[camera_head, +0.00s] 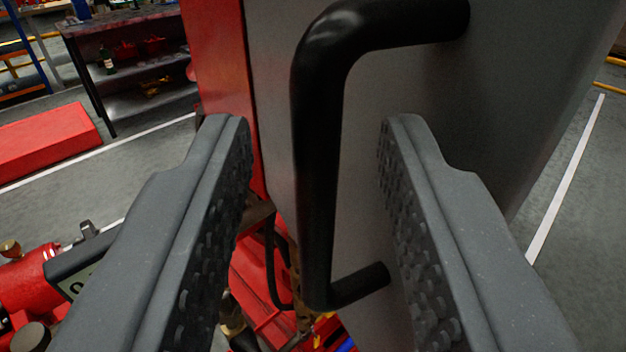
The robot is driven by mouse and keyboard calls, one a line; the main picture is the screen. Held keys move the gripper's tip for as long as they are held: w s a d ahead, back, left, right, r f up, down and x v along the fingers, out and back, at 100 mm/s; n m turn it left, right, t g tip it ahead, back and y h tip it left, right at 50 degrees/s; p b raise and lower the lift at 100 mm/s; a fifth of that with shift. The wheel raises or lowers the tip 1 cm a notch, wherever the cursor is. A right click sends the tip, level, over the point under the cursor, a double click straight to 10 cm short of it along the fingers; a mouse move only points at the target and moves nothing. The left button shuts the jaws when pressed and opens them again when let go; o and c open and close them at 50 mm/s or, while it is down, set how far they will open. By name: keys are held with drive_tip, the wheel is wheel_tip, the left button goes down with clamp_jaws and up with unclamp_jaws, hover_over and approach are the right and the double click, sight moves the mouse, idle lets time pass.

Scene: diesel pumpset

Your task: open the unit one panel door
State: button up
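A black bar handle (318,170) stands on a grey panel door (430,130) in the head camera view. The handle runs upright, with its bends meeting the door at the top and at the lower right. My gripper (312,140) is open, with one grey finger left of the handle and one right of it. The handle's bar lies between the fingers, with a visible gap on each side. The door's left edge meets a red frame (222,60), and the door looks shut or nearly so; I cannot tell which.
Red machinery with hoses (262,285) lies below and left of the door. A red engine part (30,285) is at the lower left. A workbench with shelves (135,70) stands at the upper left. Grey floor with white lines is clear at the right.

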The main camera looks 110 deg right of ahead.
drive_tip(key=b+v, duration=0.3)
drive_tip(key=v, duration=1)
drive_tip(key=shift+a, duration=0.2)
drive_tip(key=shift+a+f, duration=0.1)
drive_tip(key=shift+w, duration=0.1)
